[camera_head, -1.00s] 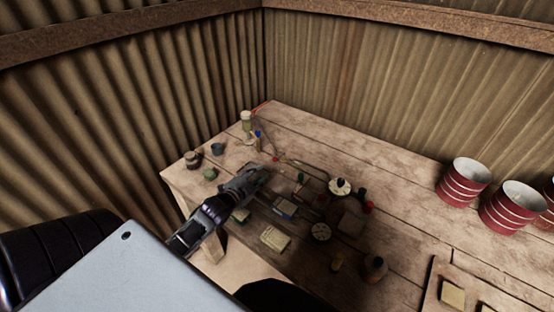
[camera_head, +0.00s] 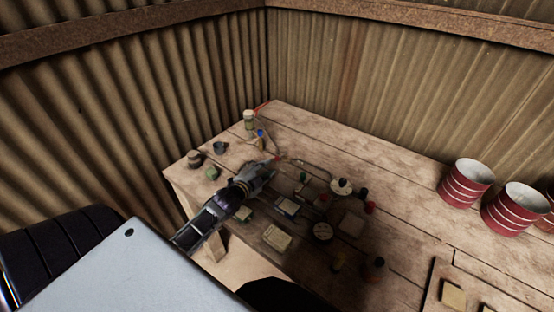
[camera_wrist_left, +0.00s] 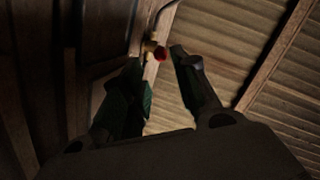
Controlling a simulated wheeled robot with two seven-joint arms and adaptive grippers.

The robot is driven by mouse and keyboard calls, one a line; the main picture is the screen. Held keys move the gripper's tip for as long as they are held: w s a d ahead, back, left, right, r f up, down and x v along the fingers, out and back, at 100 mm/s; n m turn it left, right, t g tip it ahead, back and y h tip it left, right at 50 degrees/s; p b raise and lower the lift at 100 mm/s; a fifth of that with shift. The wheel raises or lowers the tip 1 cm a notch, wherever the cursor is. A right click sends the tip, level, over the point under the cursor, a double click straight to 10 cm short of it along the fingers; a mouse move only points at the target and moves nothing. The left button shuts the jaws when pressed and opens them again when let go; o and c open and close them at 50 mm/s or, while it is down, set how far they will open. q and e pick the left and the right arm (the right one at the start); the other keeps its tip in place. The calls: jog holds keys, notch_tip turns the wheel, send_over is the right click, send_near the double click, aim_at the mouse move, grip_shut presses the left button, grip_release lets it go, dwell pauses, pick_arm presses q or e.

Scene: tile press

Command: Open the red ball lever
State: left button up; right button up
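The red ball of the lever (camera_wrist_left: 160,54) shows in the left wrist view, just beyond and between my fingertips, at the end of a curved metal rod (camera_wrist_left: 163,17). In the head view the red ball (camera_head: 279,157) is small, right at the tip of my left gripper (camera_head: 272,163). My left gripper also shows in the left wrist view (camera_wrist_left: 158,68); its two fingers are apart with nothing clasped between them. I cannot tell whether a finger touches the ball. My right gripper is not in view.
The wooden table (camera_head: 400,215) holds several small jars, blocks and discs right of my left arm. A green-lidded jar (camera_head: 249,119) stands at the back corner. Red striped buckets (camera_head: 466,183) stand at the right. Corrugated walls (camera_head: 370,80) close in the back and left.

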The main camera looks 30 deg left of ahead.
aim_at(276, 160)
pick_arm(q)
jog(key=shift+x, duration=4.85)
jog(key=shift+c, duration=0.5)
grip_shut()
jog(key=shift+f, duration=0.1)
